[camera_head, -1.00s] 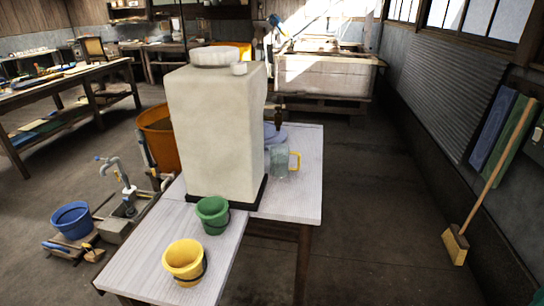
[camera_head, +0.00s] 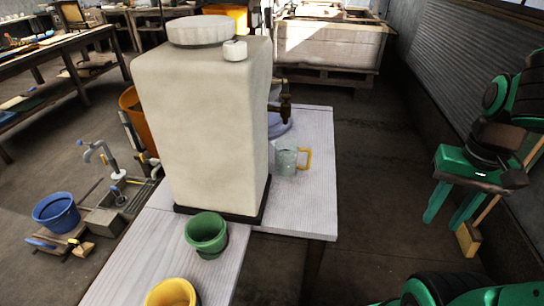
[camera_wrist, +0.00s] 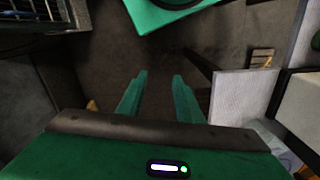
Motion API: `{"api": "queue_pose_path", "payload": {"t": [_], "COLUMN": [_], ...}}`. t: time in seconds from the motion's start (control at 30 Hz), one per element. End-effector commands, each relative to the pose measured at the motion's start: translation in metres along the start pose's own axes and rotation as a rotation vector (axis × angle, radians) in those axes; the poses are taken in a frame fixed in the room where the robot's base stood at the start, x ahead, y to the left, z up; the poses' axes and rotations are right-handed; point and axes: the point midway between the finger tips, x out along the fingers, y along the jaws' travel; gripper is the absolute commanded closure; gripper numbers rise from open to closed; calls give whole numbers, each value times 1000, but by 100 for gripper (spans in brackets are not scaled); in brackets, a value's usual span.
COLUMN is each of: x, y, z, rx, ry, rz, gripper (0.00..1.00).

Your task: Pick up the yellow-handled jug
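The jug (camera_head: 286,161) is clear with a yellow handle (camera_head: 305,159) on its right side. It stands upright on the white table (camera_head: 310,210), right of the large cream tank in the head view. My gripper (camera_head: 450,222) is at the right of the head view, well right of the table and apart from the jug. Its two green fingers point down and are spread with nothing between them. In the wrist view the gripper (camera_wrist: 160,78) is over bare floor.
A broom head (camera_head: 468,240) shows behind my gripper. The floor right of the table is clear.

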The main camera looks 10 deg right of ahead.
Motion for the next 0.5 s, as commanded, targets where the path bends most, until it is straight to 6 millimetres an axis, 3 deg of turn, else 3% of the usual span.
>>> {"api": "queue_pose_path", "payload": {"t": [0.43, 0.5], "x": [-5, -6], "y": [4, -1], "z": [6, -3], "rx": [-7, -20], "ry": [16, 28], "rz": [-5, 0], "gripper": [67, 67]}}
